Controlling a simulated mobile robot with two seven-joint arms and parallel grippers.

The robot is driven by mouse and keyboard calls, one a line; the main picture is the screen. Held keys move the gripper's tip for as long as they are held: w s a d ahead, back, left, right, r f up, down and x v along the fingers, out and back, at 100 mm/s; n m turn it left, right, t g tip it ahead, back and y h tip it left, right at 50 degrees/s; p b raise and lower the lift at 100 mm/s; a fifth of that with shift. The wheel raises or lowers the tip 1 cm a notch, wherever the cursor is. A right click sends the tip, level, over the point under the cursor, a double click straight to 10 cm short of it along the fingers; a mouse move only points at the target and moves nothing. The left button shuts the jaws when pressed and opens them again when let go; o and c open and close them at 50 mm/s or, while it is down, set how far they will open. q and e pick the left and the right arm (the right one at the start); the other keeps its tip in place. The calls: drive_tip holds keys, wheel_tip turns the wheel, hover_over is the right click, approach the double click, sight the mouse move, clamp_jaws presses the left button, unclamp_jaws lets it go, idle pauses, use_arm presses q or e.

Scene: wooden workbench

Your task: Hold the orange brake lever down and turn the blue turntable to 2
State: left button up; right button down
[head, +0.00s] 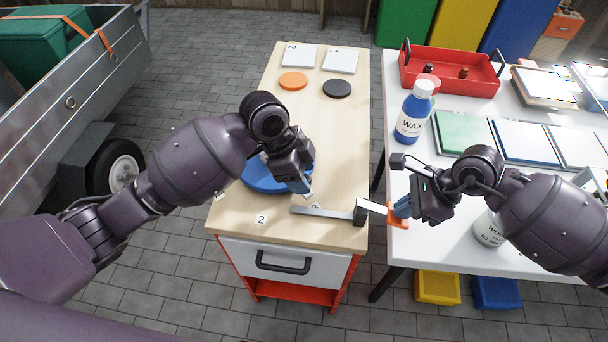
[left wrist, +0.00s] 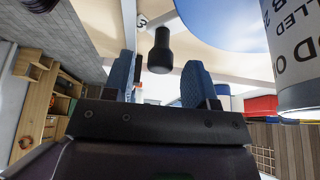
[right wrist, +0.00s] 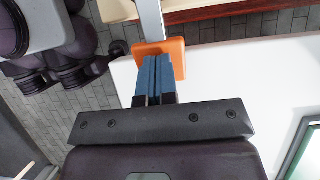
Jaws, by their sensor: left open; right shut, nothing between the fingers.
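The blue turntable (head: 262,184) lies on the wooden bench top, partly hidden by my left arm; it also shows in the left wrist view (left wrist: 225,22). My left gripper (head: 306,188) is open at its right edge. A black knob (left wrist: 160,52) stands between the open fingers in the left wrist view, not visibly gripped. The orange brake lever pad (head: 397,217) is at the end of a grey bar right of the bench. My right gripper (head: 402,208) is shut and empty, its fingertips at the pad (right wrist: 176,52). Contact looks likely, but its pressure cannot be seen.
A "2" label (head: 261,219) lies at the bench's front. A printed white container (left wrist: 298,55) is close to my left gripper. A blue WAX bottle (head: 414,115) and red tray (head: 450,74) stand on the white table. Orange (head: 293,81) and black (head: 337,88) discs lie at the back.

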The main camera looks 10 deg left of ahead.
use_arm(q)
drive_tip(key=shift+d+f, duration=0.2)
drive_tip(key=shift+f, duration=0.35)
clamp_jaws()
